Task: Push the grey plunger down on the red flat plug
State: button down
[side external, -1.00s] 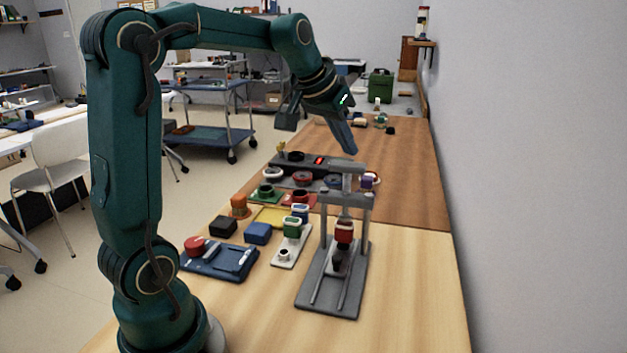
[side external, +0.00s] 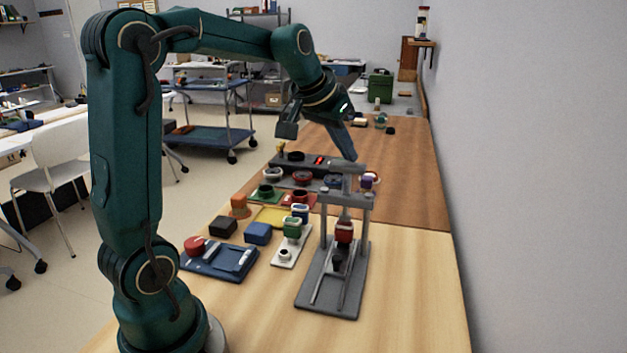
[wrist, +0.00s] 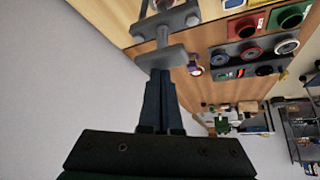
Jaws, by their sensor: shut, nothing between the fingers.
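The grey plunger (side external: 347,169) stands upright in a grey press frame, its crossbar handle on top. The red flat plug (side external: 344,232) sits in the press under the plunger's lower end, above a dark piece. My gripper (side external: 352,158) is shut and empty, its fingers slanting down to the plunger's handle. In the wrist view the fingertips (wrist: 159,72) meet the edge of the handle (wrist: 160,56). They look to be at or touching the handle; exact contact is hard to tell. The plug is not clearly visible in the wrist view.
The press base (side external: 319,301) rests on the light table near the wall at right. Left of it are a white strip (side external: 282,261) with plugs, a blue tray (side external: 237,268) and several coloured blocks. A dark device with a red display (side external: 318,160) stands behind. The front right table is clear.

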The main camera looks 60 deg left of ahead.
jog(key=shift+f, duration=0.8)
dwell(1.4)
jog(key=shift+r, duration=3.55)
